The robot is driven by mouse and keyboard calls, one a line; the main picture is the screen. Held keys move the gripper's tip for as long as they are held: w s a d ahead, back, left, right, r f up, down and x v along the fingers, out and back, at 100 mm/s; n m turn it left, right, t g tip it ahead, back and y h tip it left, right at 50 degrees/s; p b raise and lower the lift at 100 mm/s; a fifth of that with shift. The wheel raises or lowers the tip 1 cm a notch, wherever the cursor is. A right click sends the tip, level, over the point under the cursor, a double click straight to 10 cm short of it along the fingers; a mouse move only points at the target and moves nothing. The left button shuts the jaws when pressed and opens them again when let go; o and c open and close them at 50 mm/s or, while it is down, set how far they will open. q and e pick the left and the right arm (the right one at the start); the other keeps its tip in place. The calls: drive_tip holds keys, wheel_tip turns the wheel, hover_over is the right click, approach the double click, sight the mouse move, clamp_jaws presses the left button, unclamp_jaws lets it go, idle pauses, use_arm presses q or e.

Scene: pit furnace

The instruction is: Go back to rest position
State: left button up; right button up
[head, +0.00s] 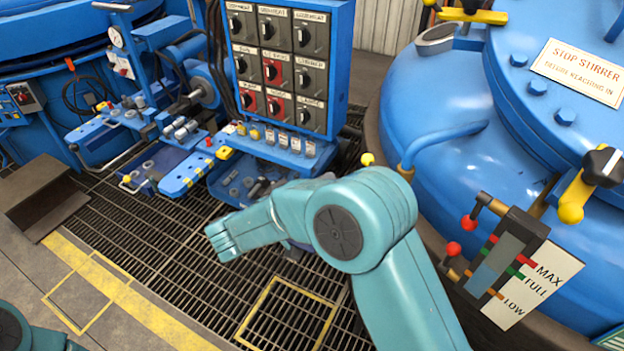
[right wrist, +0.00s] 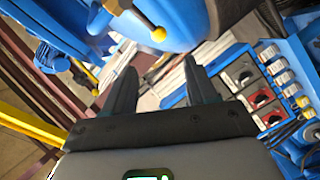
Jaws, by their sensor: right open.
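My right gripper (right wrist: 160,80) shows in the right wrist view with its two dark fingers spread apart. Nothing is held between them. In the head view my teal right arm reaches in from the lower right and bends left over the floor grating; its gripper cannot be made out there. Only a small piece of my left arm shows at the bottom left corner of the head view, and its gripper is out of the picture.
A blue switch panel (head: 288,62) stands beyond my right arm, above a blue bench (head: 270,148) with small parts. A large blue vessel (head: 445,120) with a level gauge (head: 500,255) is close on the right. Floor grating (head: 130,225) lies open at left.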

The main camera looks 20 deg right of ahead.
drive_tip(key=s+d+f+n, duration=0.2)
drive_tip(key=d+f, duration=0.7)
drive_tip(key=d, duration=0.3)
drive_tip(key=s+a+f+n+t+y, duration=0.1)
drive_tip(key=s+a+f+y, duration=0.1)
drive_tip(key=f+y, duration=0.5)
drive_tip(key=s+a+f+n+t+y, duration=0.1)
drive_tip(key=a+f+n+y, duration=0.15)
drive_tip(key=f, duration=0.75)
drive_tip(key=s+a+f+m+g+y, duration=0.2)
drive_tip(key=s+a+y, duration=0.3)
drive_tip(key=s+a, duration=0.3)
drive_tip(key=s+a+f+m+g+y, duration=0.3)
drive_tip(key=s+a, duration=0.4)
drive_tip(key=s, duration=0.5)
drive_tip(key=shift+a+f+g+y, duration=0.4)
drive_tip(key=shift+f+g+y, duration=0.15)
drive_tip(key=shift+g+y, duration=0.65)
